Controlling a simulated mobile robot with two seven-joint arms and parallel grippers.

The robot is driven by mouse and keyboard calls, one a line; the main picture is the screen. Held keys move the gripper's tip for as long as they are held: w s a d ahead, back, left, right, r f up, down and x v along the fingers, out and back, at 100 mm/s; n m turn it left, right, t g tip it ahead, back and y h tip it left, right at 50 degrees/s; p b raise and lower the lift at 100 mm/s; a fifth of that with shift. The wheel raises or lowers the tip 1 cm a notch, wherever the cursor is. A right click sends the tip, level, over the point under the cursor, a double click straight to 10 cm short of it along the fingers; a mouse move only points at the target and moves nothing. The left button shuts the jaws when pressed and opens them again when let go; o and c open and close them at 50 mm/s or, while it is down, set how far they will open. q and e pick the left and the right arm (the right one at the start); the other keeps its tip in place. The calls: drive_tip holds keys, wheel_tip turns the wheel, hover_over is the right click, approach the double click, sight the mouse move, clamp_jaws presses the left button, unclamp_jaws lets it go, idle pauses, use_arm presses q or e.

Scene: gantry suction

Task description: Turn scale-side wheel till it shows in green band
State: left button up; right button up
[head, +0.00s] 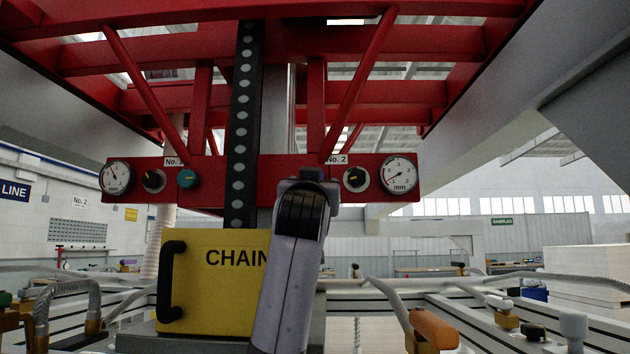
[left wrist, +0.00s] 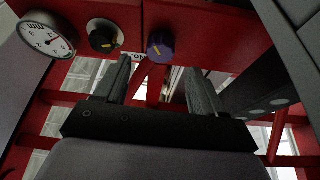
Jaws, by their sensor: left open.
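Two gauge panels sit on the red gantry beam. On the right panel, the round white gauge (head: 398,175) has a black wheel (head: 354,179) beside it. My left gripper (head: 308,178) is in front of the beam, left of that black wheel. In the left wrist view, the panel appears turned over: the gauge (left wrist: 47,36), the black wheel (left wrist: 104,36) with a yellow mark, then a purple wheel (left wrist: 160,46). My open left gripper (left wrist: 158,66) faces the purple wheel, which shows between its fingers; contact cannot be told. The right gripper is not in view.
The left panel carries another gauge (head: 116,177), a black wheel (head: 153,181) and a teal wheel (head: 187,178). A yellow box marked CHAIN (head: 215,285) stands below the beam. A black perforated strip (head: 240,120) runs upright. Hoses (head: 400,300) lie at lower right.

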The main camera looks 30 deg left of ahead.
use_arm(q)
drive_tip(key=p+x, duration=0.2)
drive_tip(key=x, duration=0.4)
drive_tip(key=shift+p, duration=0.4)
drive_tip(key=c, duration=1.1)
